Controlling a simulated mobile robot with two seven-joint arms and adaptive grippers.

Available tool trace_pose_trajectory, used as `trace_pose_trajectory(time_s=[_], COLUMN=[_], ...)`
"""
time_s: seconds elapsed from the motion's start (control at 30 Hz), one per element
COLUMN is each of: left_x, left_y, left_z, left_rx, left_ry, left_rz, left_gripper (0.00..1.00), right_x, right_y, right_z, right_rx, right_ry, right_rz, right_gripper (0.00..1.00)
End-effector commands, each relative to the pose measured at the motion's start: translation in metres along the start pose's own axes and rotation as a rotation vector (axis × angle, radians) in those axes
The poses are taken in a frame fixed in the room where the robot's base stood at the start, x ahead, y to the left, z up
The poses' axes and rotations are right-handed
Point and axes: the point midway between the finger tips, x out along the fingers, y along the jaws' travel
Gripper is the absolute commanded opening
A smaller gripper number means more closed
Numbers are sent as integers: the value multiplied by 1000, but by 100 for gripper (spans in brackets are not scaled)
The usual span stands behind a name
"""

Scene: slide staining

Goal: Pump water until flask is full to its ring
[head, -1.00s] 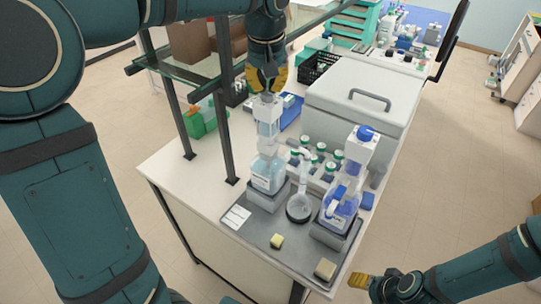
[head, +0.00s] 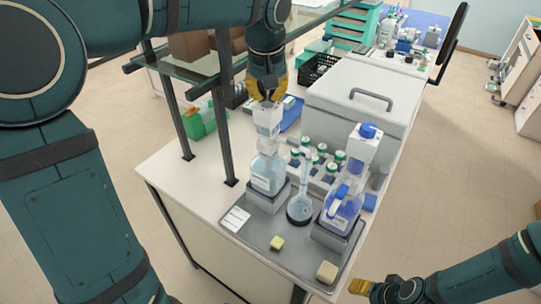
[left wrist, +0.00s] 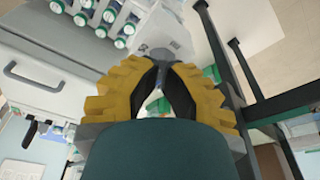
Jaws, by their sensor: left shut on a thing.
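The water bottle (head: 267,174) is clear with pale blue liquid and a white label. It stands upright on a grey block on the tray's left. My left gripper (head: 267,98) points down and is shut on the top of its white pump (head: 267,122). My right gripper (head: 362,286) hangs past the bench's right edge, apart from everything.
A second bottle with purple-blue liquid (head: 341,208) stands on a block right of the flask. Green-capped bottles (head: 321,158) stand behind. A yellow cube (head: 277,243) and a beige block (head: 327,271) lie on the tray (head: 257,232). Shelf posts (head: 227,120) rise at left.

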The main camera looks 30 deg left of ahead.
Motion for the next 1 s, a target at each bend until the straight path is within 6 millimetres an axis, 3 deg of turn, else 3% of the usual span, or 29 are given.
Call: trace_pose_trajectory(time_s=[0.67, 1.0], left_x=[24, 24], left_y=[0, 0], left_z=[6, 6], left_rx=[0, 0], left_ry=[-6, -6], left_rz=[-3, -3], left_gripper=[0, 0], right_x=[15, 14], right_y=[6, 5], right_z=[2, 2], right_rx=[0, 0], right_ry=[0, 0], right_rz=[0, 0], right_gripper=[62, 62])
